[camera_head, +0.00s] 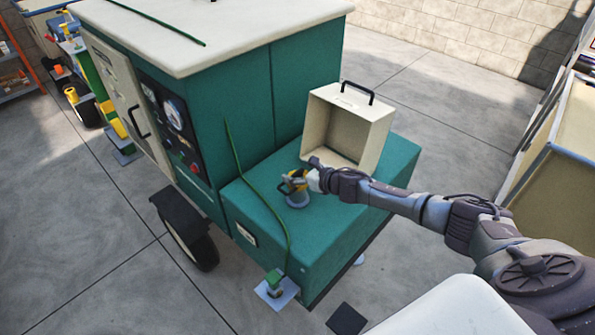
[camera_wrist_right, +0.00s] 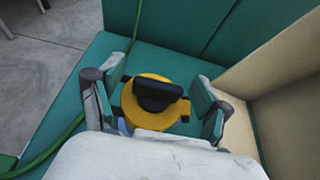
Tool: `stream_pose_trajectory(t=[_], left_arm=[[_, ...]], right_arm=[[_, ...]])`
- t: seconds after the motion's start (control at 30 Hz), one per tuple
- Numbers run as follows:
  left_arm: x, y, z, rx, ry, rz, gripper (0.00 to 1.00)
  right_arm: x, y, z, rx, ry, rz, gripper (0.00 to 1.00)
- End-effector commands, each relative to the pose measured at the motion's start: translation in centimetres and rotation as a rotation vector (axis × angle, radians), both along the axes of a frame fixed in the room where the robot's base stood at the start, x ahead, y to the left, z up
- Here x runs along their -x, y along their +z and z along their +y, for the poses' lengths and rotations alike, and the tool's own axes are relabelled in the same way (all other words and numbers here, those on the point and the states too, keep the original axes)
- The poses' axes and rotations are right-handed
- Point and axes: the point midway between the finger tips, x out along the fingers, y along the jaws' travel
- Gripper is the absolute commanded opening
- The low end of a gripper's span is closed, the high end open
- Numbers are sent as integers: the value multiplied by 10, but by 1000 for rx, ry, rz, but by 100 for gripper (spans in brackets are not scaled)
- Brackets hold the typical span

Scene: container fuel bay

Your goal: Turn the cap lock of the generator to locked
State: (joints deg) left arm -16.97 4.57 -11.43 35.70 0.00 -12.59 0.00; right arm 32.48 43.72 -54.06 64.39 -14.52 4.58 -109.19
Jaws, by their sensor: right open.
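The generator (camera_head: 235,95) is a teal machine with a cream top and a lower teal deck at its front. The cap lock (camera_head: 297,187), a yellow cap on a grey neck, stands on this deck. In the right wrist view the cap (camera_wrist_right: 150,112) is a yellow disc with a raised black grip bar lying roughly left to right. My right gripper (camera_head: 303,182) is at the cap; in the wrist view its open fingers (camera_wrist_right: 155,100) stand on either side of it. I cannot tell whether they touch it. My left gripper is not in view.
An open cream box-shaped cover (camera_head: 374,140) with a black handle stands on the deck close beside my right gripper. A green cord (camera_head: 250,178) runs over the deck's left part. A wheel (camera_head: 193,243) stands below. Concrete floor lies around.

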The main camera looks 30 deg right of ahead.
Motion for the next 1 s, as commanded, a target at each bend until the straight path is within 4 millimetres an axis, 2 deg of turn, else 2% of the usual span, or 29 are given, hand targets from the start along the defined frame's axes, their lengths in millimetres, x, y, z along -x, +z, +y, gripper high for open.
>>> stream_pose_trajectory(t=[0.2,0.57,0.77,1.0], left_arm=[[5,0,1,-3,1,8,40],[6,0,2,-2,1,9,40],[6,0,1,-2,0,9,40],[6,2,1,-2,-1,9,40]], right_arm=[[0,0,0,0,0,0,75],[0,0,0,0,0,1,16],[1,-1,0,0,-13,2,16],[1,-1,2,-2,-106,2,16]])
